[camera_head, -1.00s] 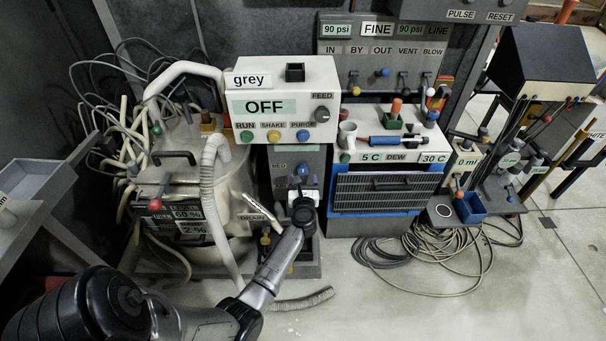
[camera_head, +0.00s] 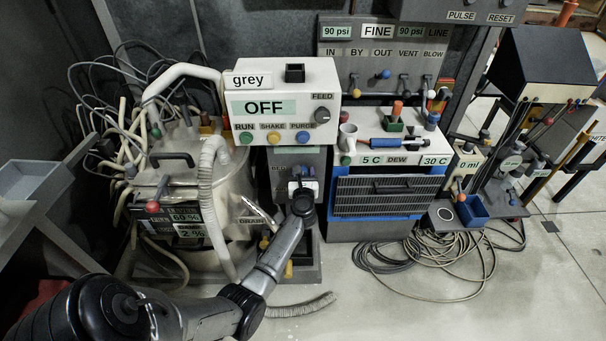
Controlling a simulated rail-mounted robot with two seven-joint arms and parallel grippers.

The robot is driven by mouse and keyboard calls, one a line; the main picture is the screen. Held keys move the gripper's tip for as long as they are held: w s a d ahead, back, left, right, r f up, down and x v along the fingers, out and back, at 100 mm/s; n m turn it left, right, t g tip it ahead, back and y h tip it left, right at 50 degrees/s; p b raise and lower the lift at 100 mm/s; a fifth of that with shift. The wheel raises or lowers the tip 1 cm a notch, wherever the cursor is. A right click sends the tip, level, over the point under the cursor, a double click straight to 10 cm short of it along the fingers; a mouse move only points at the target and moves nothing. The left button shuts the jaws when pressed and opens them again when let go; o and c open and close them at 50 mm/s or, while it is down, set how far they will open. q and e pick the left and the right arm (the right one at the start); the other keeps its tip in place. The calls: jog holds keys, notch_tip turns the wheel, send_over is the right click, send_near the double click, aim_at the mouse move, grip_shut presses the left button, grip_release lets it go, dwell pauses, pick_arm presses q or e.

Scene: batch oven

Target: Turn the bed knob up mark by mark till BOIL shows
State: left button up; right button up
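The grey panel (camera_head: 283,157) under the white feeder box carries a partly covered label that seems to read BED. A small blue knob (camera_head: 303,170) shows on it, just above my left gripper. My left gripper (camera_head: 303,183) is right in front of this panel, at or very near the knob. Its wrist hides the lower part of the panel, and its fingers are too small and covered to tell whether they hold anything. I see no readable BOIL display. My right gripper is not in view.
The white box (camera_head: 320,75) above reads OFF, with RUN, SHAKE and PURGE buttons. A steel drum (camera_head: 180,160) with hoses stands at the left. A dark grille (camera_head: 385,196) stands close on the right. Coiled hoses (camera_head: 430,265) lie on the floor.

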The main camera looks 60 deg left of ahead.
pick_arm(q)
jog(key=c, duration=0.5)
jog(key=shift+r+m+p, duration=0.15)
jog(key=shift+m+p, duration=0.55)
jog(key=shift+m, duration=0.1)
jog(key=shift+c, duration=0.2)
jog(key=shift+m+p, duration=0.8)
jog(key=shift+m, duration=0.4)
jog(key=m+p, duration=0.1)
jog(key=m, duration=0.1)
jog(key=shift+m, duration=0.4)
jog(key=shift+m+p, duration=0.65)
jog(key=shift+m, duration=0.25)
jog(key=o, duration=0.9)
jog(key=shift+d, duration=0.15)
